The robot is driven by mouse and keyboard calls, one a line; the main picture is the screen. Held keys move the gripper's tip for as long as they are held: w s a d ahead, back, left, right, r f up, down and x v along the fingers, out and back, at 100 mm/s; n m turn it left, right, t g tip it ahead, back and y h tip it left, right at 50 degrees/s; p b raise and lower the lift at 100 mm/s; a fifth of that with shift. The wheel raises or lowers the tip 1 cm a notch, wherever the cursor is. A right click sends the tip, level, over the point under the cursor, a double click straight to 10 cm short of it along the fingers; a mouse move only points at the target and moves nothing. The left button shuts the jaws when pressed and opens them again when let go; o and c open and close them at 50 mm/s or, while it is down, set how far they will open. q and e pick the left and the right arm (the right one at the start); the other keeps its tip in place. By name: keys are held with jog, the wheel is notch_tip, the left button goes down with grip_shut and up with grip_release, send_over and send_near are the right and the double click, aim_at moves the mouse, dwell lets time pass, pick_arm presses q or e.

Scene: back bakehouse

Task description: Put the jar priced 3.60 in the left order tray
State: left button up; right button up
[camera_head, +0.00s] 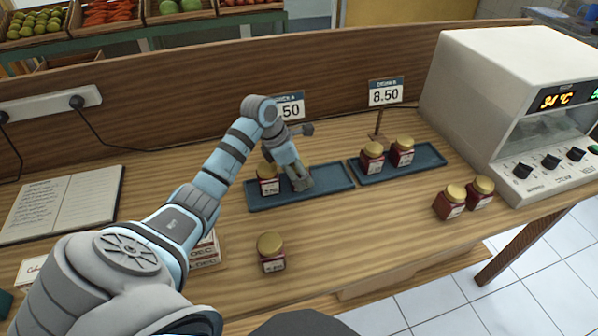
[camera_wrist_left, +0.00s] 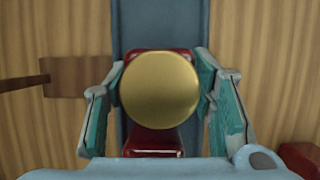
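In the left wrist view the jar's lid (camera_wrist_left: 160,90) is between the fingertips, with the tray (camera_wrist_left: 160,22) beneath. I cannot tell whether the jar touches the tray. Its price is not readable. Another gold-lidded jar (camera_head: 267,179) stands in this tray, just left of the gripper. My right gripper is not in view.
The right tray (camera_head: 432,161) holds two jars (camera_head: 372,157) (camera_head: 402,152) before an 8.50 sign (camera_head: 385,93). A jar (camera_head: 271,253) stands at the front. Two more (camera_head: 449,202) (camera_head: 481,192) stand near the white oven (camera_head: 510,100). An open notebook (camera_head: 62,205) lies left.

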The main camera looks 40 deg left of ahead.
pick_arm(q)
jog(key=shift+o, duration=1.1)
jog(key=shift+r, duration=0.1)
jog(key=shift+r, duration=0.25)
jog(key=v, duration=1.1)
jog(key=shift+s+r+p, duration=0.2)
jog(key=shift+r+p, duration=0.1)
jog(key=shift+p, duration=0.15)
jog(key=shift+a, duration=0.15)
